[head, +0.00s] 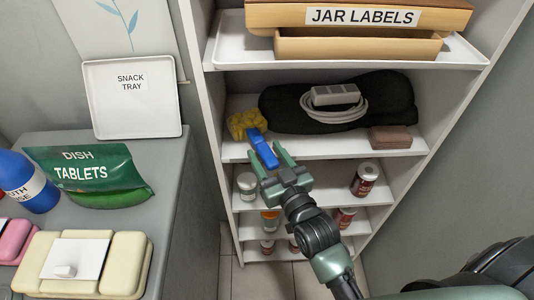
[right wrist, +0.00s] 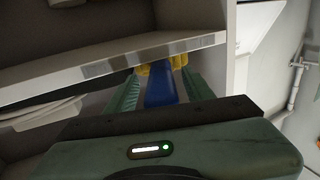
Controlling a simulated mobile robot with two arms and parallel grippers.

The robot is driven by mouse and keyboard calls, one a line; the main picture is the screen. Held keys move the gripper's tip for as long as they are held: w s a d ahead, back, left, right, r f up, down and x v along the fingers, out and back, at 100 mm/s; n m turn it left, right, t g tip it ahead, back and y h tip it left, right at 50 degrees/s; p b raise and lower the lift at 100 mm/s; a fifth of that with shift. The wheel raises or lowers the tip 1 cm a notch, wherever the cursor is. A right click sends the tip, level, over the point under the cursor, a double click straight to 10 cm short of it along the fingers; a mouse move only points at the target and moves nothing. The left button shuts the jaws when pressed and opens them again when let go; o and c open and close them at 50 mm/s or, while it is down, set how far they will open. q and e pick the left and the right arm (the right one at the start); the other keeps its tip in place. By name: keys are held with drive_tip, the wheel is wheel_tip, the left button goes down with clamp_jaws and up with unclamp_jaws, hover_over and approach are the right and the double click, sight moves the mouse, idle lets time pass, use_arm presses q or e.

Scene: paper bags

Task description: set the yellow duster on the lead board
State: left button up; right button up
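The yellow duster has a fluffy yellow head (head: 245,122) and a blue handle (head: 261,147). Its head is at the left end of the shelf board (head: 330,147) that bears a coiled white lead with a socket strip (head: 334,95). The handle juts out past the board's front edge. My right gripper (head: 272,156) has its fingers on either side of the handle and looks open. In the right wrist view the handle (right wrist: 161,88) lies between the green fingers, with the yellow head (right wrist: 163,64) beyond. My left gripper is not in view.
A black cloth bundle (head: 395,98) lies under the lead, and a brown box (head: 390,137) sits at the board's right end. The upper shelf's edge (right wrist: 110,66) is close above. Jars stand on lower shelves. A grey counter (head: 165,165) stands left.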

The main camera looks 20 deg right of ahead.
drive_tip(key=shift+r, duration=0.35)
drive_tip(key=s+d+b, duration=0.1)
drive_tip(key=s, duration=1.1)
drive_tip(key=shift+d+b, duration=0.2)
drive_tip(key=shift+b, duration=0.15)
drive_tip(key=shift+f, duration=0.15)
